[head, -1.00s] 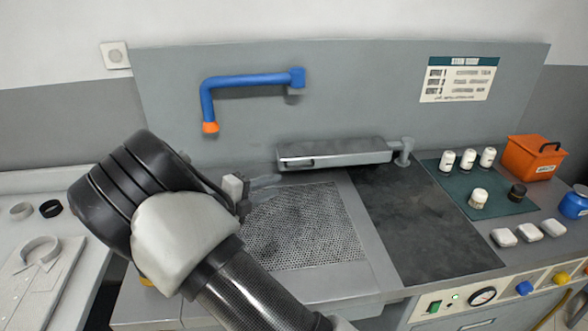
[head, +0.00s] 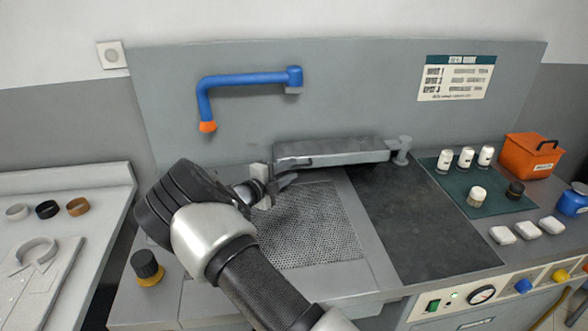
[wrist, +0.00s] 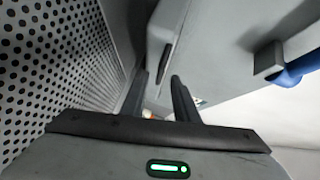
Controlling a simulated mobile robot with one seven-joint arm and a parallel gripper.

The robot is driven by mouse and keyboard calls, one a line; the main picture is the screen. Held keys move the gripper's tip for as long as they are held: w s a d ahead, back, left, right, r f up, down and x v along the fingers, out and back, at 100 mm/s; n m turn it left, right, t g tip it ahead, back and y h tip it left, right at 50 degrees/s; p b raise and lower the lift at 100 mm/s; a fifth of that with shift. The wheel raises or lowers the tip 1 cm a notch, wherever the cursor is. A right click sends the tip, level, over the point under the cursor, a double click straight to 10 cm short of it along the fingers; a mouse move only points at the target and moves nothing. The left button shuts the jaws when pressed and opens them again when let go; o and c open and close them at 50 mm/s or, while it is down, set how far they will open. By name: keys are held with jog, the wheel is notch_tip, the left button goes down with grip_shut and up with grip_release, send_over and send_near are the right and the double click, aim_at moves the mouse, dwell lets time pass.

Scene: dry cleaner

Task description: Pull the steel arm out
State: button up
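The steel arm (head: 340,151) is a long grey bar lying against the back panel, with a post (head: 403,148) at its right end. My gripper (head: 288,172) is at the left end of the steel arm, above the perforated plate. In the wrist view its two dark fingers (wrist: 160,97) stand apart, with the handle just ahead of and roughly between their tips. I see no grip on it; contact cannot be told.
A perforated plate (head: 315,235) lies below, with a dark pad (head: 415,215) beside it. A blue pipe arm (head: 245,80) with an orange tip hangs on the back panel above. Bottles, an orange box (head: 530,157) and white blocks stand at right. A black-topped knob (head: 147,265) is at left.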

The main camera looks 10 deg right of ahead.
jog(key=shift+x, duration=1.35)
grip_shut()
dwell(0.4)
